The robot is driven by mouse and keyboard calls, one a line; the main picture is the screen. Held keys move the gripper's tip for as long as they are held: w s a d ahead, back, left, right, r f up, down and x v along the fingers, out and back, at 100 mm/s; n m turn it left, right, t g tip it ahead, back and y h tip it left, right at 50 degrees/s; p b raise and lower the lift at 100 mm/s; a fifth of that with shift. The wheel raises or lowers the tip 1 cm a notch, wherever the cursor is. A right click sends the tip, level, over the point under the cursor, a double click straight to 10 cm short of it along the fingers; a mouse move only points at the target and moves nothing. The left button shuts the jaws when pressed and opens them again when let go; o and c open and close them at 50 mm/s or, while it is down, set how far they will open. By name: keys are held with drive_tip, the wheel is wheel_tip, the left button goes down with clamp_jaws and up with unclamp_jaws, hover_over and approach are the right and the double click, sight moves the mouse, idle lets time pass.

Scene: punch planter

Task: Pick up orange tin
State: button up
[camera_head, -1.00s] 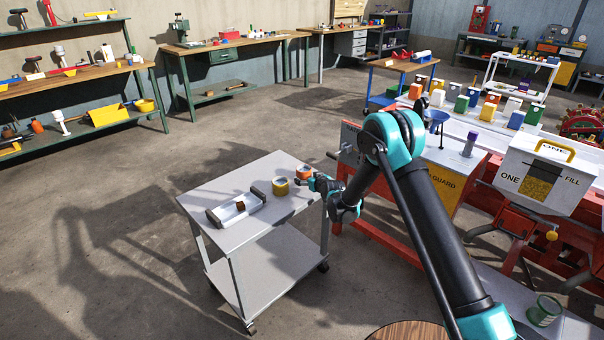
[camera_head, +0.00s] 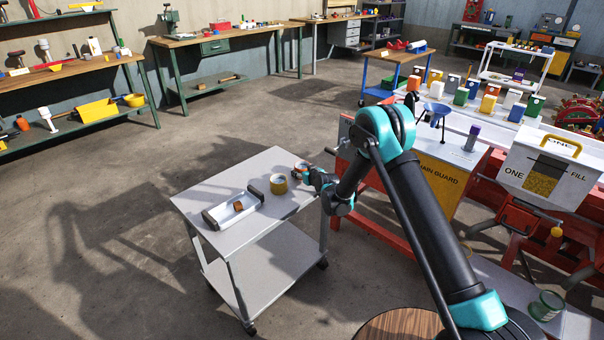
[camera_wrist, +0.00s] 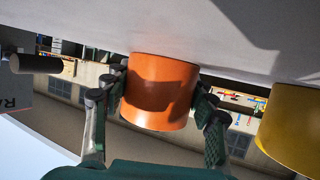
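The orange tin (camera_head: 300,167) stands upright on the top of the grey cart (camera_head: 233,240), near its right corner. In the wrist view, which looks upside down, the orange tin (camera_wrist: 160,92) sits between the two fingers of my gripper (camera_wrist: 162,100). One finger is at each side, very close to the wall; I cannot tell whether they touch it. In the head view my gripper (camera_head: 307,173) reaches the tin from the right and hides part of it. The tin rests on the cart top.
A yellow tin (camera_head: 279,183) stands close by on the cart; it also shows in the wrist view (camera_wrist: 290,130). A white tray (camera_head: 232,213) with dark ends and a brown block lies to the left. A red-framed bench with a chain guard (camera_head: 443,182) stands right of the cart.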

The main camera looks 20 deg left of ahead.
drive_tip(key=c, duration=0.7)
drive_tip(key=shift+r, duration=0.15)
drive_tip(key=shift+c, duration=0.2)
wheel_tip(320, 180, up, 20)
